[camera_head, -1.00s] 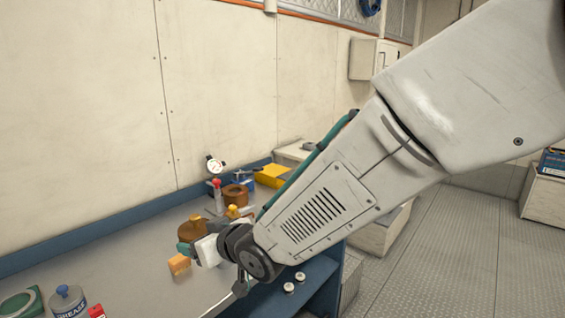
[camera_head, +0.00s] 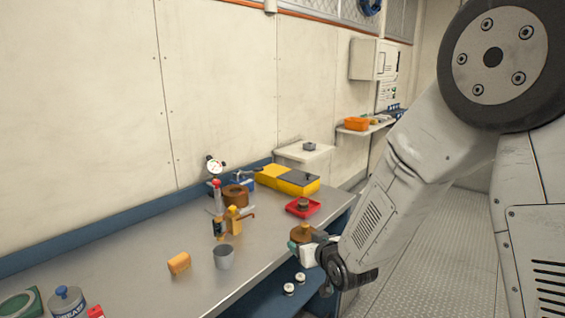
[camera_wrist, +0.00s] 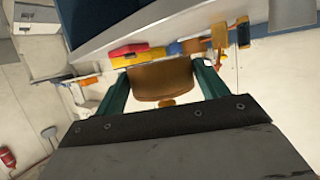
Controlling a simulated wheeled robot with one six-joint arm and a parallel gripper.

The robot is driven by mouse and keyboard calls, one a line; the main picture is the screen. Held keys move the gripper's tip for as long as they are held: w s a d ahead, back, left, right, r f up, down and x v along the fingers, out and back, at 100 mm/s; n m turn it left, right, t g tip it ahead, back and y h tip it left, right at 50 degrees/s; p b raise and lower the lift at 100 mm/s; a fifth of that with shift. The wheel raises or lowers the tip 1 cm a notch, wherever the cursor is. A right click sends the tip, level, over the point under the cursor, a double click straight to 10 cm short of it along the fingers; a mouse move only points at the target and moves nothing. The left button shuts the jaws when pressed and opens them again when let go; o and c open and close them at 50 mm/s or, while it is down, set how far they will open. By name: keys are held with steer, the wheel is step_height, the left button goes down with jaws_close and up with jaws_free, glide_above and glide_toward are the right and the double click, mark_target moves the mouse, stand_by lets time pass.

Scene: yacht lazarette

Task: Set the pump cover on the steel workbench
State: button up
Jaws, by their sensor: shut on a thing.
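The pump cover looks to be the round bronze-brown piece (camera_head: 303,232) with a small knob. My gripper (camera_head: 300,243) is shut on it, near the front edge of the steel workbench (camera_head: 130,262) towards its right end. In the wrist view the brown piece (camera_wrist: 160,82) sits between my two green fingers (camera_wrist: 162,88), knob towards the camera. I cannot tell whether it is over the bench top or just outside the edge; no contact with the bench shows.
On the bench are a grey cup (camera_head: 224,257), an orange block (camera_head: 179,263), a red tray (camera_head: 303,207) with a small part, a yellow case (camera_head: 290,180), a brown ring-like piece (camera_head: 235,195) and a grease can (camera_head: 68,302).

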steer(key=d+f+m+h, duration=0.2)
steer(key=d+f, duration=0.2)
steer(key=d, duration=0.6)
steer(key=d+f+m+h, duration=0.2)
steer(key=d+f+h, duration=0.15)
steer(key=d, duration=0.65)
steer(key=s+f+t, duration=0.1)
steer(key=s+f, duration=0.4)
steer(key=f, duration=0.2)
steer(key=shift+a+f+y, duration=0.25)
steer(key=shift+f+y, duration=0.05)
steer(key=shift+y, duration=0.05)
